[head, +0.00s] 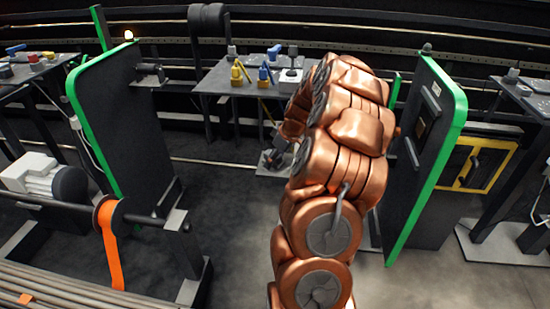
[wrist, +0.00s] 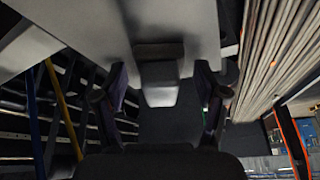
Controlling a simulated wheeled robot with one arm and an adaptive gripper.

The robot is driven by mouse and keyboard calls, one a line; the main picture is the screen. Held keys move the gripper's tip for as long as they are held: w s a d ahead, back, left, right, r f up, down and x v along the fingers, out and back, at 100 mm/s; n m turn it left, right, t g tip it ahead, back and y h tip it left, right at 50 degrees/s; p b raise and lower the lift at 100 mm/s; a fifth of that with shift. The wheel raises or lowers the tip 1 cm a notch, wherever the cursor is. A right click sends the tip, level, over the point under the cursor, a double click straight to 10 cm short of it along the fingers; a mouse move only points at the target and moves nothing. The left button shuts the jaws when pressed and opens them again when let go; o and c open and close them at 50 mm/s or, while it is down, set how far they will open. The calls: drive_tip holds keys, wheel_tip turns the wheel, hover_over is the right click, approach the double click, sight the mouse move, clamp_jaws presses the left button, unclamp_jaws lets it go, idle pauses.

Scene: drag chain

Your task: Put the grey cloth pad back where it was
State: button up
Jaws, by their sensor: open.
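My gripper (wrist: 160,78) is open in the wrist view, with one dark finger on each side. A small grey block-like thing (wrist: 161,90), darker above and paler below, shows between the fingers at the edge of a pale surface (wrist: 190,22). It may be the grey cloth pad, but I cannot tell for sure, nor whether the fingers touch it. In the head view my copper arm fills the middle and curls over to the left. I cannot pick out the pad in the head view.
Green-edged panels stand at left (head: 120,120) and right (head: 430,140). A back table (head: 225,80) holds yellow and blue tools (head: 240,75) and a pale block (head: 290,77). An orange strap (head: 109,245) hangs from a roller at left. Dark floor lies open between the panels.

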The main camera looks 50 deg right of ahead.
drive_tip(key=shift+r, duration=0.1)
drive_tip(key=shift+r, duration=0.2)
drive_tip(key=b+v, duration=0.1)
drive_tip(key=v, duration=1.1)
drive_tip(key=s+a+g+y, duration=0.1)
drive_tip(key=s+a+g, duration=0.2)
drive_tip(key=a, duration=2.4)
drive_tip(key=s+a+f+g, duration=0.1)
drive_tip(key=s+a, duration=0.3)
drive_tip(key=s, duration=0.3)
drive_tip(key=s+a+f+m+g+h, duration=0.1)
drive_tip(key=s+a, duration=0.3)
drive_tip(key=s, duration=0.4)
drive_tip(key=s+a+f+m+g+h, duration=0.1)
drive_tip(key=s+a+f, duration=0.1)
drive_tip(key=s+a, duration=0.2)
drive_tip(key=s, duration=0.3)
drive_tip(key=shift+s+f+g, duration=0.3)
drive_tip(key=shift+f+g, duration=0.05)
drive_tip(key=shift+g, duration=0.05)
